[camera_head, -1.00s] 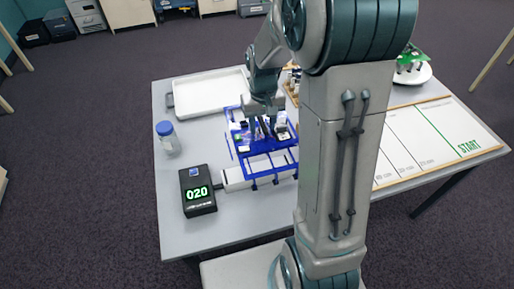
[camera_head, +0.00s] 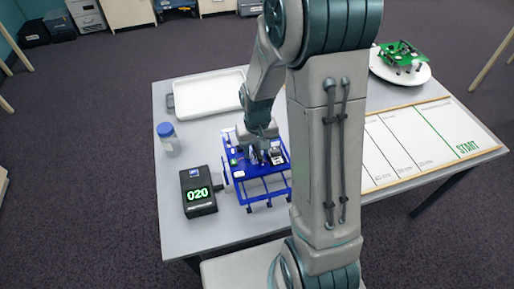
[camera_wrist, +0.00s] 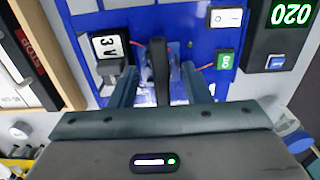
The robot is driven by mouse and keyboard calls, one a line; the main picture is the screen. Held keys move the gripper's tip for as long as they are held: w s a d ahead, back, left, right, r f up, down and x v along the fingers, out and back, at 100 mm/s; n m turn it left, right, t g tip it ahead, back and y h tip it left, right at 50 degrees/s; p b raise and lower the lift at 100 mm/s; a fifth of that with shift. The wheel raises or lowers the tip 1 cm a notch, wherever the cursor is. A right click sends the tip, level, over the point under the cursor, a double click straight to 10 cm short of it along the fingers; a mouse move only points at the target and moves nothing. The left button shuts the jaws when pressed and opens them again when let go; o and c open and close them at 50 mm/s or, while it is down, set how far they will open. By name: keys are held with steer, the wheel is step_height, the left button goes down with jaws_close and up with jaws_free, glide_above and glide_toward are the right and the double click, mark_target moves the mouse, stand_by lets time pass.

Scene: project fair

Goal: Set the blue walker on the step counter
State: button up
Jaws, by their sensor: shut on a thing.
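The blue walker (camera_head: 262,187) is a flat blue frame with several thin legs. In the wrist view its blue deck (camera_wrist: 187,25) carries a 3V block, a white switch and a green GO button. My gripper (camera_head: 261,157) is above the deck. In the wrist view my gripper (camera_wrist: 160,75) is shut on the walker's dark upright grip. I cannot tell whether the feet touch the pad.
A white tray (camera_head: 207,99) lies at the table's back left, with a blue-capped bottle (camera_head: 168,137) in front. A green walker (camera_head: 402,54) stands on a round white plate (camera_head: 421,80) at the back right. A marked START track (camera_head: 440,125) covers the right side.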

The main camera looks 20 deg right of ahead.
steer(key=shift+f+b, duration=0.55)
steer(key=shift+f, duration=0.1)
steer(key=o, duration=1.1)
steer(key=shift+r, duration=0.15)
steer(key=shift+r+p, duration=0.3)
steer(key=shift+p, duration=0.1)
step_height(320, 180, up, 13)
steer(key=s+r+t, duration=0.1)
steer(key=s+r, duration=0.1)
steer(key=s, duration=0.3)
steer(key=s+r+t, duration=0.1)
steer(key=s+r, duration=0.1)
steer(key=s, duration=0.2)
steer(key=s+r+t, duration=0.1)
steer(key=s, duration=0.4)
steer(key=shift+s+r, duration=0.3)
steer(key=shift+r, duration=0.1)
